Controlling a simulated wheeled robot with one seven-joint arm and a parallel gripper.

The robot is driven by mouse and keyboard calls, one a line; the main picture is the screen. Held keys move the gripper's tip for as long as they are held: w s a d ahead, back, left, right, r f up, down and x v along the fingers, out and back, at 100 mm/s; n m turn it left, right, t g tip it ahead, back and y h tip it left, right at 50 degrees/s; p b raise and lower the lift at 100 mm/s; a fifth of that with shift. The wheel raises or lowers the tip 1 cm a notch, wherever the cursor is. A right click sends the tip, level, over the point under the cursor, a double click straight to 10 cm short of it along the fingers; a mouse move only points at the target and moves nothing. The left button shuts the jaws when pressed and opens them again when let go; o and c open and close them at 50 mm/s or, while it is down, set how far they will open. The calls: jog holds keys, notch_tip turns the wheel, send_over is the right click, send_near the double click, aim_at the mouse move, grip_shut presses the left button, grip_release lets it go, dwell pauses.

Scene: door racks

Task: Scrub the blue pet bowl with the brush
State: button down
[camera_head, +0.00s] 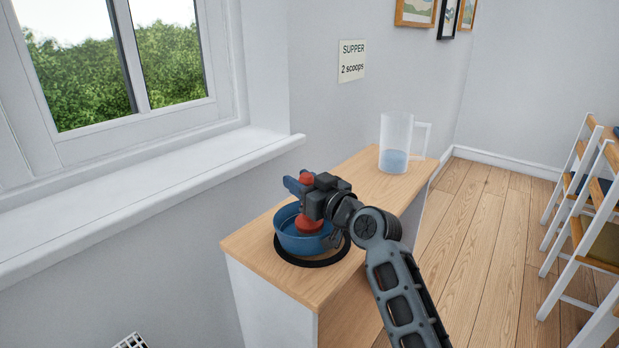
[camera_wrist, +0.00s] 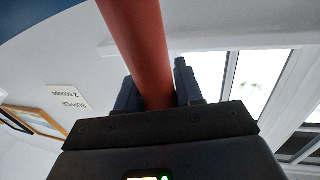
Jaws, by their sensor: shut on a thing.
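The blue pet bowl (camera_head: 289,239) stands on a black ring mat (camera_head: 287,261) near the front end of a wooden-topped cabinet. The red brush (camera_head: 308,224) has its wide round head down inside the bowl. Its handle rises between my fingers. My gripper (camera_head: 305,187) is above the bowl and shut on the brush handle. In the wrist view the red handle (camera_wrist: 138,45) runs up between the two dark fingertips. Part of the bowl's right side is hidden by my gripper and wrist. I cannot tell whether the brush head touches the bowl's bottom.
A clear jug (camera_head: 396,143) with some blue water stands at the far end of the cabinet top (camera_head: 342,178). A white window sill (camera_head: 170,180) runs along the left wall. A note (camera_head: 352,61) hangs behind.

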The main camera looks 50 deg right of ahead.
jog(key=shift+a+f+y, duration=0.15)
jog(key=shift+a+f, duration=0.05)
jog(key=shift+a, duration=0.35)
jog(key=shift+a+f+y, duration=0.15)
jog(key=shift+a, duration=0.4)
jog(key=shift+s+a+r, duration=0.1)
jog(key=shift+s, duration=0.55)
jog(key=shift+s+d+b, duration=0.45)
jog(key=shift+s+d, duration=0.2)
jog(key=shift+s, duration=0.35)
jog(key=shift+d+b, duration=0.75)
jog(key=shift+d, duration=0.35)
jog(key=shift+w+d+b, duration=0.15)
jog(key=shift+w+d, duration=0.15)
jog(key=shift+w, duration=0.2)
jog(key=shift+w+d+b, duration=0.15)
jog(key=shift+w+d, duration=0.1)
jog(key=shift+w, duration=0.25)
jog(key=shift+w+a, duration=0.8)
jog(key=shift+w, duration=0.1)
jog(key=shift+w+a+r+p, duration=0.15)
jog(key=shift+a+p, duration=0.45)
jog(key=shift+a, duration=0.3)
jog(key=shift+s+a+f, duration=0.2)
jog(key=shift+s+a, duration=0.35)
jog(key=shift+s, duration=0.1)
jog(key=shift+s+r+p, duration=0.15)
jog(key=shift+s+p, duration=0.15)
jog(key=shift+s, duration=0.15)
